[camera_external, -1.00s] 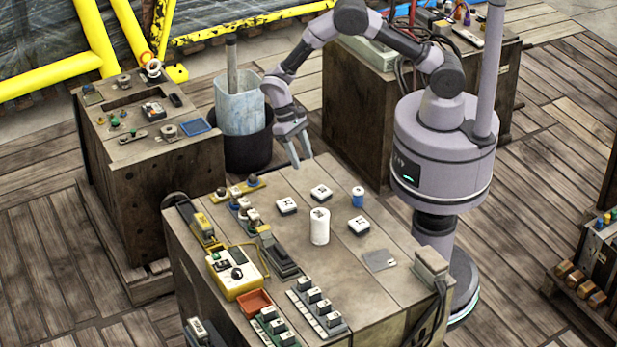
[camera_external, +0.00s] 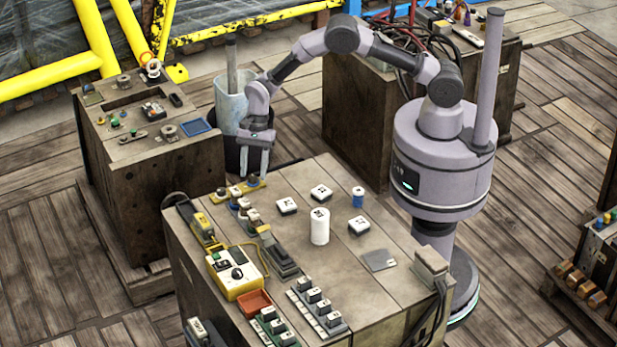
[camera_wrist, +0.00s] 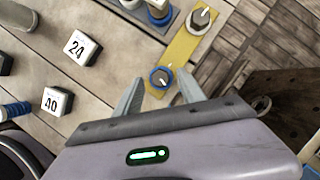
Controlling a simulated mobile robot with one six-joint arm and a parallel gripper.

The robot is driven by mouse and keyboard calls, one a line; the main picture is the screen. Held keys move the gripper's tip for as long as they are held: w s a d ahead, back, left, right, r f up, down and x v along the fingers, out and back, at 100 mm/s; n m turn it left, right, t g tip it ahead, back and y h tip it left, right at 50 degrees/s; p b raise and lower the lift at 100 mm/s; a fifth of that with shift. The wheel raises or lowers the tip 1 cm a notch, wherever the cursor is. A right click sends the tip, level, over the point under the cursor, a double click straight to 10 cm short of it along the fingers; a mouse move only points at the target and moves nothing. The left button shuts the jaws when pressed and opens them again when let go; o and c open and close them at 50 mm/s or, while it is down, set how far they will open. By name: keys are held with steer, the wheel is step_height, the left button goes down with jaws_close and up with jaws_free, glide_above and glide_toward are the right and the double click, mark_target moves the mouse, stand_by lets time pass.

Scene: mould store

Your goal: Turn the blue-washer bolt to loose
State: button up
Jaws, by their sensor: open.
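The blue-washer bolt (camera_wrist: 160,78) shows in the wrist view as a grey bolt head with a white mark on top and a blue ring beneath. It is seated at one end of a yellow plate (camera_wrist: 181,52). My gripper (camera_wrist: 160,76) is open, with one finger to each side of the bolt in the picture; I cannot tell whether they touch it. In the external view my gripper (camera_external: 254,177) points down over the far end of the yellow plate (camera_external: 222,197), and the blue-washer bolt (camera_external: 253,182) is just below the fingertips.
Another bolt (camera_wrist: 200,18) with a grey head stands on the same plate. Blocks marked 24 (camera_wrist: 78,47) and 40 (camera_wrist: 56,100) lie on the bench, with a white cylinder (camera_external: 320,226) and a yellow box (camera_external: 235,273).

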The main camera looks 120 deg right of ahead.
steer(key=shift+w+a+f, duration=0.15)
steer(key=shift+f, duration=0.4)
jaws_close()
steer(key=shift+r+n+p, duration=0.15)
steer(key=shift+n+p, duration=0.2)
steer(key=shift+n, duration=0.25)
steer(key=shift+n+g+y, duration=0.4)
steer(key=shift+n, duration=0.6)
jaws_free()
